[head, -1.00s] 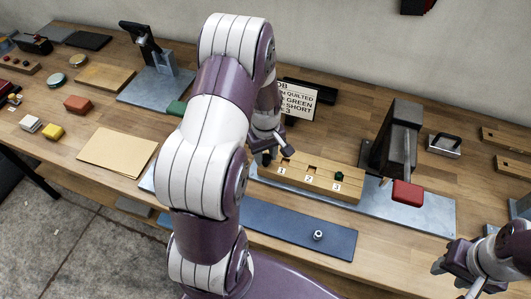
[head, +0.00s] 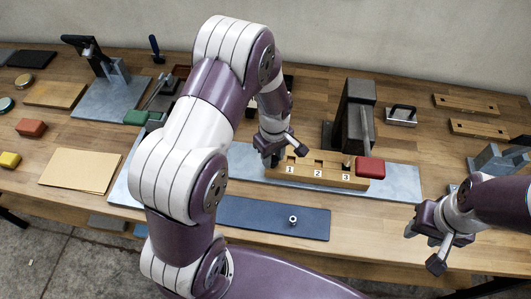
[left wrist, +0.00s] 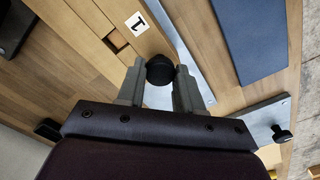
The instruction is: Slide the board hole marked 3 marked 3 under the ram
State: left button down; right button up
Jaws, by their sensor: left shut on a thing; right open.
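The wooden board (head: 268,173) lies on the grey base plate with labels 1, 2 and 3 along its front. Label 3 (head: 346,177) is at the right end, beside the dark press (head: 352,115) and its red lever pad (head: 370,168). My left gripper (head: 271,158) is at the board's left end. In the left wrist view my left gripper (left wrist: 160,80) is shut on a black round knob (left wrist: 160,69) near label 1. My right gripper (head: 432,245) is open and empty.
A dark blue mat (head: 260,215) with a small metal piece (head: 292,219) lies in front of the plate. A second press (head: 105,75) stands at the left. A handled metal block (head: 400,116) sits right of the press. Open tabletop lies at the front right.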

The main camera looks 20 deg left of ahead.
pick_arm(q)
jog(key=c, duration=0.7)
grip_release()
jog(key=shift+c, duration=0.2)
jog(key=shift+r, duration=0.1)
notch_tip(320, 180, up, 13)
jog(key=b, duration=0.1)
jog(key=shift+f, duration=0.2)
jog(key=s+d+f+m+t, duration=0.1)
jog(key=s+f+m, duration=0.1)
jog(key=s+m, duration=1)
